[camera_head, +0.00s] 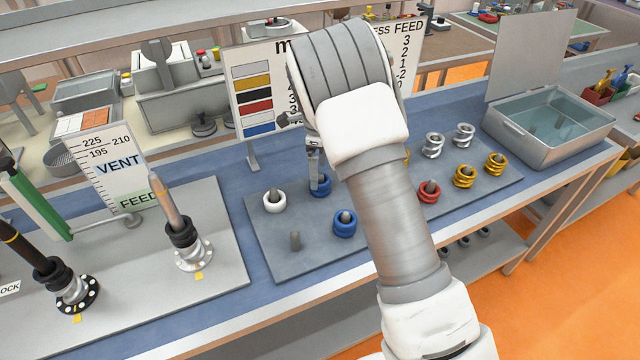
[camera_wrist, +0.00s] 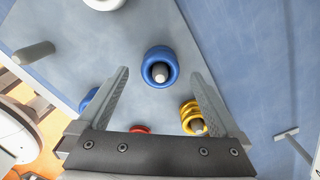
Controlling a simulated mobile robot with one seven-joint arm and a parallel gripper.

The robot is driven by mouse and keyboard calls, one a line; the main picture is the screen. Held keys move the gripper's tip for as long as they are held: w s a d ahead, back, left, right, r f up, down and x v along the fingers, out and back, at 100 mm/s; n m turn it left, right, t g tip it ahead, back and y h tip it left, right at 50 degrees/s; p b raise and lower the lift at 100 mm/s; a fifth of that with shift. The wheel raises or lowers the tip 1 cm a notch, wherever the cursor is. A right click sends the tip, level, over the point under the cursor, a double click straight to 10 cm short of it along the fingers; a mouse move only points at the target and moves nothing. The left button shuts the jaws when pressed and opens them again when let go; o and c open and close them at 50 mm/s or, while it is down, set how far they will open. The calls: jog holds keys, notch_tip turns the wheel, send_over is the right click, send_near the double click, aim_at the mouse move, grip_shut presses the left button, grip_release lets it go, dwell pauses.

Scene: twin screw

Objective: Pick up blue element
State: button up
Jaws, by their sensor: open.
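A blue element (camera_head: 320,189), a ring on a grey peg, stands at the back of the grey board. In the wrist view the same blue element (camera_wrist: 160,54) lies centred in line with the gap between my fingertips. My gripper (camera_wrist: 160,73) is open and empty; in the head view my gripper (camera_head: 315,168) points down at this ring, partly hidden by my arm. I cannot tell whether the fingers are level with it. A second blue element (camera_head: 345,230) sits nearer the front; in the wrist view it (camera_wrist: 86,98) is partly behind the left finger.
The grey board (camera_head: 270,250) also carries a white ring (camera_head: 274,207), a bare peg (camera_head: 295,241), a red ring (camera_head: 428,197), yellow rings (camera_head: 464,182) and silver rings (camera_head: 433,151). A sign (camera_head: 265,95) stands behind. A metal tray (camera_head: 548,150) is at the right.

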aim_at(323, 190)
notch_tip(323, 190, down, 5)
jog(key=shift+r, duration=0.15)
jog(key=shift+c, duration=0.2)
jog(key=shift+r, duration=0.1)
grip_shut()
